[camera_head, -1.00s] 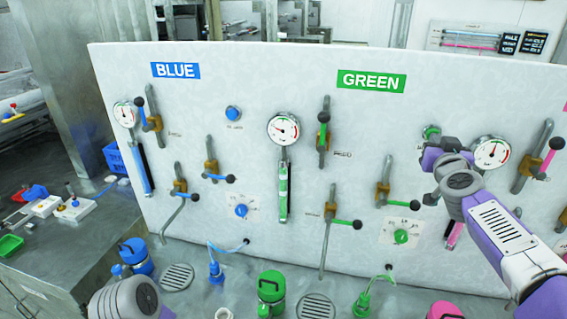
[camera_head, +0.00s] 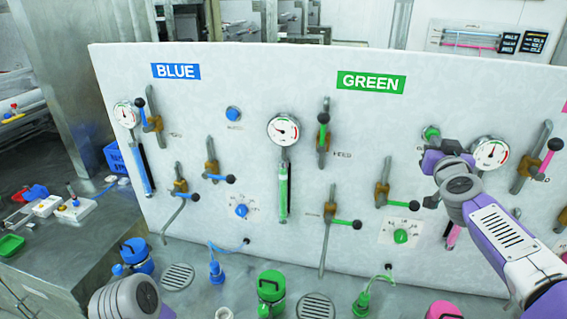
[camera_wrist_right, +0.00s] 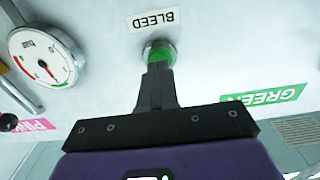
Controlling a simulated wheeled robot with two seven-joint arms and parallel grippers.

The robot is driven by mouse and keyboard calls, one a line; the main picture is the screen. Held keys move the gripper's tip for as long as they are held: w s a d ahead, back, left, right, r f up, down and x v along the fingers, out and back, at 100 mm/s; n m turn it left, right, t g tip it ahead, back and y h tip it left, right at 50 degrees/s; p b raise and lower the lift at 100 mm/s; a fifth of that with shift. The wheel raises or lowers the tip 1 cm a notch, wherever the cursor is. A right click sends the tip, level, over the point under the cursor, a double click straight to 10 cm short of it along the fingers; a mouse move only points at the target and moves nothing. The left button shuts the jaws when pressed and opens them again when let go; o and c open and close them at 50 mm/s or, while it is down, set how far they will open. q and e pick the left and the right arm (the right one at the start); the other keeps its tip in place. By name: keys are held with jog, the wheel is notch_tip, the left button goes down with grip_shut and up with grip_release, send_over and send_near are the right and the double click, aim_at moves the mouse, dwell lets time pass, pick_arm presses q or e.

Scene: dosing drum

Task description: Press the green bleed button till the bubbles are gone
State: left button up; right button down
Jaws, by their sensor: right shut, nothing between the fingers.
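The green bleed button (camera_head: 431,132) is on the white panel, right of the GREEN sign (camera_head: 371,82). In the right wrist view the button (camera_wrist_right: 159,55) shows beside the upside-down BLEED label (camera_wrist_right: 154,20). My right gripper (camera_wrist_right: 157,70) is shut and empty, its fingertips at the button. They seem to touch it; how deep it is pressed I cannot tell. The green sight tube (camera_head: 282,195) below the middle gauge (camera_head: 283,130) holds green liquid; single bubbles are too small to make out. My left gripper is out of view.
A right-hand gauge (camera_head: 490,153) sits close to my right gripper. Valves with green handles (camera_head: 400,204) and a green knob (camera_head: 401,236) are on the panel to its left. Green canisters (camera_head: 271,285) stand on the bench below.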

jog(key=shift+w, duration=0.2)
dwell(0.3)
jog(key=shift+w+d, duration=0.15)
jog(key=shift+w, duration=0.55)
jog(key=shift+p+v, duration=0.3)
jog(key=shift+v, duration=0.6)
jog(key=p+v, duration=0.2)
jog(key=v, duration=0.6)
jog(key=shift+d, duration=0.1)
